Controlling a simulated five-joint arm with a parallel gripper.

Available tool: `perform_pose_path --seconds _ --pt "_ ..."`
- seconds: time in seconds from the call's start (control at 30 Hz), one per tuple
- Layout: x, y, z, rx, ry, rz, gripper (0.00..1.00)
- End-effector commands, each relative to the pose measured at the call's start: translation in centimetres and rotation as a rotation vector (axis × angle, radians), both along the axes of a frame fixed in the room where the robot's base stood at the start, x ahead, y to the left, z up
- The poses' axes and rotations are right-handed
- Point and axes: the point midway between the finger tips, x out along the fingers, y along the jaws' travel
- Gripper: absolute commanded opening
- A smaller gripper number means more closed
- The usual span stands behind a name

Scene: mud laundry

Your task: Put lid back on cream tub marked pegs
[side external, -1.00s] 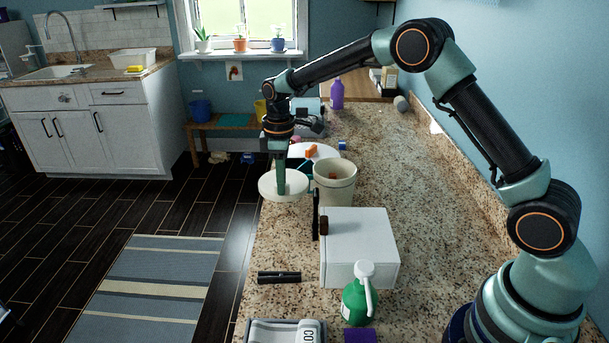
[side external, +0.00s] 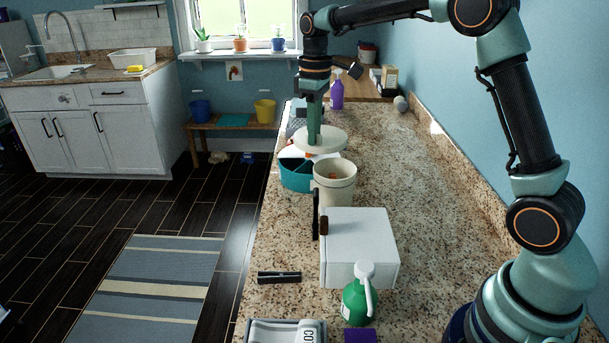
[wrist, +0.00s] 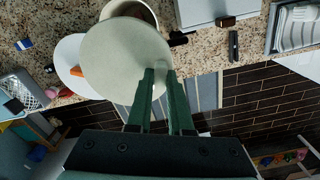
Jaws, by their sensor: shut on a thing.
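The cream tub (side external: 334,186) stands open on the granite counter, with something orange-brown inside; no marking is readable. My gripper (side external: 315,136) is shut on the round cream lid (side external: 332,143) and holds it flat in the air, behind and slightly left of the tub in the side view. In the wrist view the lid (wrist: 122,62) fills the upper middle, with the fingers (wrist: 160,78) at its right edge. The lid partly hides the tub (wrist: 146,10) there, whose rim shows at the top edge.
A teal container (side external: 294,176) stands left of the tub. A white box (side external: 360,245) with a dark handle and a green bottle (side external: 358,302) stand in front. A white disc (wrist: 68,58) with an orange item lies beside the lid in the wrist view. The counter right of the tub is clear.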

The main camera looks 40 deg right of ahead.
Motion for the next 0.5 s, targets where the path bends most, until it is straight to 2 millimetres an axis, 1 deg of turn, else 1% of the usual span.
perform_pose_path --seconds 0.03,0.1,0.2,0.37,0.5 --pt "-0.7 -1.0 0.0 0.0 -0.001 -0.047 0.0" --pt "-1.3 -1.8 -0.1 -0.001 -0.001 -0.098 0.0" --pt "-1.9 -2.5 -0.3 0.0 -0.002 -0.14 0.0" --pt "-2.0 -2.6 -1.0 0.0 0.0 -0.151 0.0" --pt "-2.1 -2.5 -2.2 0.0 0.002 -0.149 0.0"
